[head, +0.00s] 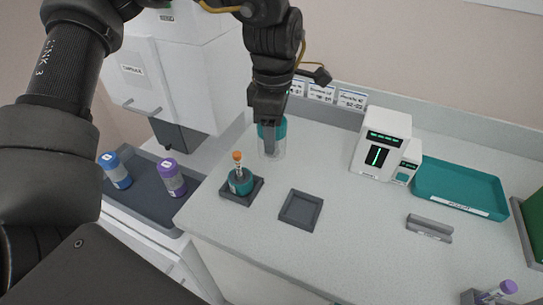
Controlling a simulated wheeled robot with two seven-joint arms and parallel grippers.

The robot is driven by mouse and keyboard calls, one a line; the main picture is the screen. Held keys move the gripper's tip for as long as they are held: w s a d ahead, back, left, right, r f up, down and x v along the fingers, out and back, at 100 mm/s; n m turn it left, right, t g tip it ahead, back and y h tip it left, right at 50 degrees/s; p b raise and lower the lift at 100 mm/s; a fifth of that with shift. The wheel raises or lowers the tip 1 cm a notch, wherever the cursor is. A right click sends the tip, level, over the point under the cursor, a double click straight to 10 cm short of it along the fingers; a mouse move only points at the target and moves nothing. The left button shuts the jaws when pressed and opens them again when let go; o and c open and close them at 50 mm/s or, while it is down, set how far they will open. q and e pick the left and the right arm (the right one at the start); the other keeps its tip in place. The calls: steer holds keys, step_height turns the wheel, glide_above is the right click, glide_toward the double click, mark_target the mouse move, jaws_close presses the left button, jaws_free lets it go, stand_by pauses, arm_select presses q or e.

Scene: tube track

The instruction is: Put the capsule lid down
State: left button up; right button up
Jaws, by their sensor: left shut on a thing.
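My left gripper (269,143) reaches down from the top and is shut on the capsule lid (279,150), a clear cylinder with a teal top. The fingers cover part of the lid. Whether its lower rim touches the counter is hard to tell. To its lower left, the teal capsule base (240,187) stands on a dark square pad (227,197), with an orange-capped tube (237,157) upright in it. A second dark square pad (301,210) lies empty to the lower right of the lid. My right gripper is not in view.
A white device (380,145) and a teal tray (458,186) stand at the back right. A small grey holder (429,229) is in front of the tray. Blue-capped (115,171) and purple-capped (171,178) containers sit in a dark tray at left. The counter's middle is clear.

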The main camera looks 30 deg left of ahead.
arm_select(q)
steer(key=shift+w+a+f+p, duration=0.5)
steer(key=shift+w+a+f, duration=0.6)
steer(key=shift+w+f, duration=0.8)
steer(key=shift+w+a+f+p, duration=0.45)
steer(key=shift+w+a+f, duration=0.9)
steer(key=shift+w, duration=0.9)
steer(key=shift+w+a+f+p, duration=0.5)
steer(key=shift+w+a+f, duration=0.4)
steer(key=shift+w+f, duration=1.05)
step_height(320, 180, down, 2)
steer(key=shift+p, duration=0.35)
steer(key=shift+w+f, duration=0.15)
steer(key=shift+f, duration=0.2)
steer(key=o, duration=1.1)
steer(key=shift+f, duration=0.15)
steer(key=shift+c, duration=0.2)
